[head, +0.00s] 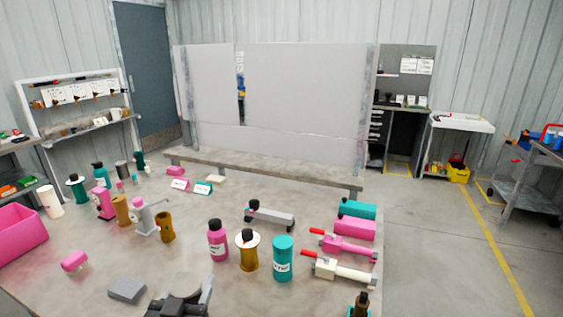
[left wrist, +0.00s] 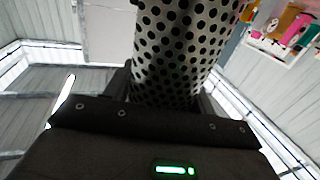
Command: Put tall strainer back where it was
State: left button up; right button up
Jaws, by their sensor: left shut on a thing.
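The tall strainer is a grey metal cylinder with round holes; it fills the upper middle of the left wrist view (left wrist: 175,45). My left gripper (left wrist: 165,98) is shut on it, with a dark finger at each side. In the head view my left gripper (head: 183,300) is at the bottom edge, left of the middle. A grey rounded top between its fingers looks like the strainer (head: 187,284), but its lower part is hidden. My right gripper is not in view.
The table (head: 110,265) carries a grey block (head: 127,290), a pink brush (head: 75,261), a pink bin (head: 18,233) and several bottles, including a teal canister (head: 283,258). Pink (head: 345,246) and cream (head: 340,271) tools lie right. Bare tabletop lies between the brush and bottles.

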pick_arm(q)
jog(key=s+d+r+m+h+p, duration=0.1)
jog(key=s+r+h+p, duration=0.1)
jog(key=s+r+p, duration=0.45)
jog(key=w+a+f, duration=0.1)
jog(key=w, duration=0.1)
jog(key=w+a+f+b, duration=0.1)
jog(key=f, duration=0.1)
jog(key=w+a+f+b, duration=0.1)
jog(key=w+f, duration=0.1)
jog(key=shift+w+a+f, duration=0.2)
jog(key=shift+w+a, duration=0.05)
jog(key=shift+w, duration=0.1)
jog(key=w+a+f, duration=0.2)
jog(key=w+f, duration=0.3)
jog(key=f, duration=0.4)
jog(key=shift+a+f+p, duration=0.25)
jog(key=shift+a+p, duration=0.05)
jog(key=shift+a, duration=0.05)
